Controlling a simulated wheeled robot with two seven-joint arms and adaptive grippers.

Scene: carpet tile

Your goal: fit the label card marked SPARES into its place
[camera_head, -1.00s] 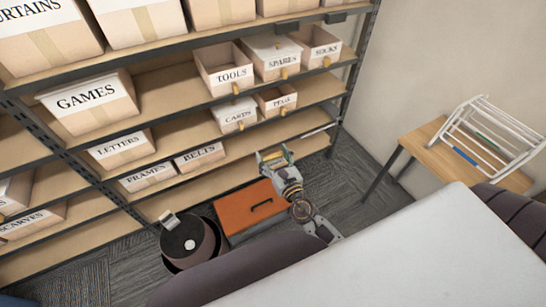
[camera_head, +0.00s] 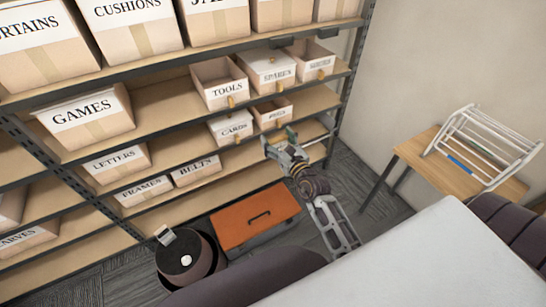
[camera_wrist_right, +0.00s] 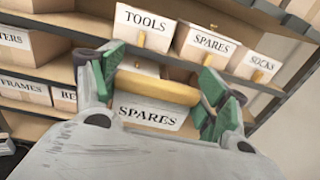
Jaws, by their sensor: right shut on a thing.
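My right gripper (camera_head: 281,144) is in front of the lower shelves, just below the PEGS box. In the right wrist view its green-padded fingers (camera_wrist_right: 156,78) are shut on the two ends of a yellow bar. The white label card marked SPARES (camera_wrist_right: 148,115) hangs below this bar, facing the camera and slightly tilted. A box that also reads SPARES (camera_head: 277,75) stands on the shelf above, between TOOLS and SOCKS; it shows in the wrist view (camera_wrist_right: 210,43), beyond and above the gripper. The card is apart from that box. My left gripper is not in view.
The TOOLS box (camera_head: 226,88), CARDS box (camera_head: 233,128) and PEGS box (camera_head: 272,115) are near the gripper. Shelf edges and a dark upright (camera_head: 355,80) bound the rack. An orange case (camera_head: 240,225) lies on the floor. A wooden table (camera_head: 425,160) with a white rack stands right.

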